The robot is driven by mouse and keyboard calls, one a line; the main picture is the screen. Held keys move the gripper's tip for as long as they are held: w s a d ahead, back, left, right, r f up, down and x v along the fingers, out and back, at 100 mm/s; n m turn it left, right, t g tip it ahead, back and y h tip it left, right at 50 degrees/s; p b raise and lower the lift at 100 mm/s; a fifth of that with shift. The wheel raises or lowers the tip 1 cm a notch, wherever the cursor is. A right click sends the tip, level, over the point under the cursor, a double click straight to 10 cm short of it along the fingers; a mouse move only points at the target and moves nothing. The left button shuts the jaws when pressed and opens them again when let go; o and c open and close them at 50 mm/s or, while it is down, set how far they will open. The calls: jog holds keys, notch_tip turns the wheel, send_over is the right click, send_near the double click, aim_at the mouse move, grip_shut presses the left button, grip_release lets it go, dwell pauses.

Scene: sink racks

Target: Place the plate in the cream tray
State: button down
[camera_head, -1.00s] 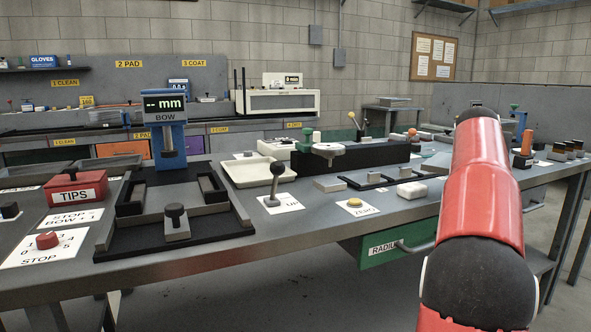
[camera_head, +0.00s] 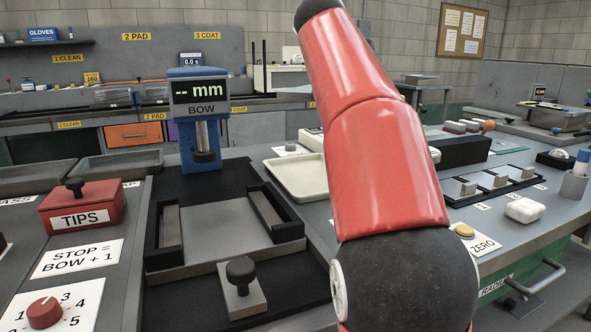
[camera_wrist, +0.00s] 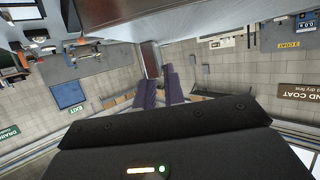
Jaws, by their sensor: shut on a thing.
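The cream tray (camera_head: 292,176) lies on the bench right of the black BOW fixture in the head view. It looks empty where it shows, and my red arm covers its right side. My gripper is hidden behind the arm there. In the wrist view, the dark purple fingers of my gripper (camera_wrist: 164,72) are close together, shut on the plate; its outline at the fingertips is hard to make out.
The BOW gauge (camera_head: 201,120) stands left of the tray, over a fixture with a black knob (camera_head: 240,270). A red TIPS box (camera_head: 84,211) is farther left. A white block (camera_head: 525,209) and the yellow ZERO button (camera_head: 464,231) are right of my arm.

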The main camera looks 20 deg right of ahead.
jog(key=shift+w+a, duration=0.1)
jog(key=shift+a, duration=0.2)
notch_tip(320, 180, down, 20)
jog(key=shift+r+b, duration=0.15)
jog(key=shift+b, duration=0.7)
jog(key=c, duration=1.9)
grip_release()
jog(key=o, duration=0.4)
